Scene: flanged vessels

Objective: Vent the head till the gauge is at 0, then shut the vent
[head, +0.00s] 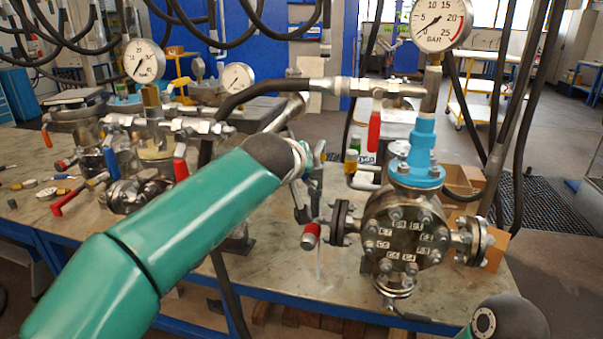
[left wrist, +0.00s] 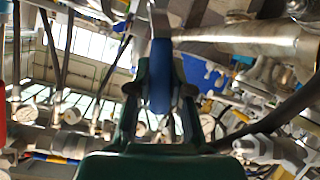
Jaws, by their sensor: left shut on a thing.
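The vessel (head: 405,235) with its tagged, bolted round flange stands at the right of the bench. A blue collar (head: 424,140) is on its neck. Above is a dial gauge (head: 440,22) in BAR; its needle points lower left, near the low end, exact value unclear. My left gripper (head: 312,185) is beside the vessel's left side pipework, partly hidden by my green arm. In the left wrist view its fingers (left wrist: 160,92) are shut on a blue handle (left wrist: 160,70). The valve body under that handle is not clear. My right gripper is out of view; only part of my right arm shows.
More vessels with gauges (head: 144,60) stand at left. Black hoses (head: 280,88) cross overhead. The bench front (head: 290,275) has some clear surface.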

